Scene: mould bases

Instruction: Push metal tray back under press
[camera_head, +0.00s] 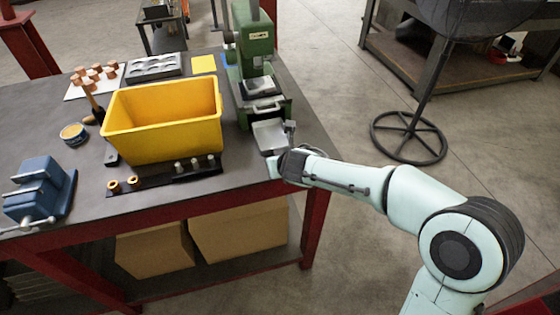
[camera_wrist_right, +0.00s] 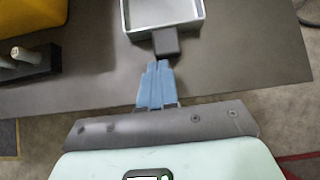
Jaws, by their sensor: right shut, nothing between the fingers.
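The metal tray (camera_head: 267,136) is a shallow, empty grey pan sticking out from the front of the green press (camera_head: 256,50). In the right wrist view the tray (camera_wrist_right: 160,12) shows its near end, with a small dark handle block (camera_wrist_right: 166,42) on the front. My right gripper (camera_wrist_right: 158,64) is shut and empty, with its blue fingertips right at the near face of the handle block. I cannot tell if they touch it. In the head view my right gripper (camera_head: 280,164) is at the table's front edge, its fingers largely hidden. My left gripper is not in view.
A yellow bin (camera_head: 163,140) stands left of the press and tray. A dark rack with pegs (camera_head: 165,177) lies in front of it. A blue vise (camera_head: 38,193) sits at the table's left. The dark tabletop right of the tray is clear (camera_wrist_right: 250,50).

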